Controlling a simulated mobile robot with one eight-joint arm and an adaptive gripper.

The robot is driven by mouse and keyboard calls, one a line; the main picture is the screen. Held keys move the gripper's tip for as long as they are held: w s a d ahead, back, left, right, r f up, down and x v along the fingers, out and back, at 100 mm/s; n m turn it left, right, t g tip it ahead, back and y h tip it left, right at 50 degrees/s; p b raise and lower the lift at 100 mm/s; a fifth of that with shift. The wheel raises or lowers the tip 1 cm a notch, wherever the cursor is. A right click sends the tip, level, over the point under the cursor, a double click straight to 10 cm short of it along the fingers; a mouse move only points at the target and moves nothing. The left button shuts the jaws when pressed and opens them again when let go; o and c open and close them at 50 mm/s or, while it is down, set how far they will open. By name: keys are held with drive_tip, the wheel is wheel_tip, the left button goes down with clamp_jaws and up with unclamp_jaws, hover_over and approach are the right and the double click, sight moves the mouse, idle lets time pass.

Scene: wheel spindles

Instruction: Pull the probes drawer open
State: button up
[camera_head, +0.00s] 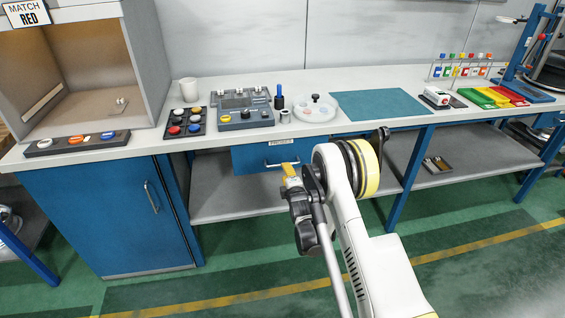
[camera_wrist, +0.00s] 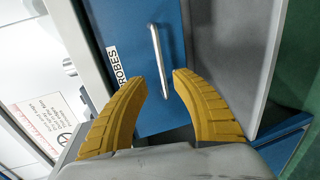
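The probes drawer (camera_head: 255,157) is a blue front under the bench top, marked with a white label reading PROBES (camera_head: 280,142). In the wrist view its blue front (camera_wrist: 133,22) fills the upper middle and looks closed. Its silver bar handle (camera_wrist: 159,60) runs down between my fingertips, slightly beyond them; in the head view the handle (camera_head: 281,163) shows just above my gripper. My gripper (camera_wrist: 160,80) has yellow fingers spread apart with nothing between them. In the head view my gripper (camera_head: 290,175) is in front of the drawer, partly hidden by my wrist.
A blue cabinet door (camera_head: 105,220) with its own handle stands at left. A grey lower shelf (camera_head: 235,195) lies below the drawer. The bench top holds a control box (camera_head: 245,117), a round tray (camera_head: 315,108) and a teal mat (camera_head: 380,105). Green floor in front is open.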

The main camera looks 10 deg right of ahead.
drive_tip(key=b+x, duration=0.2)
drive_tip(key=x, duration=0.5)
drive_tip(key=shift+w+f, duration=0.1)
drive_tip(key=shift+c, duration=0.2)
clamp_jaws()
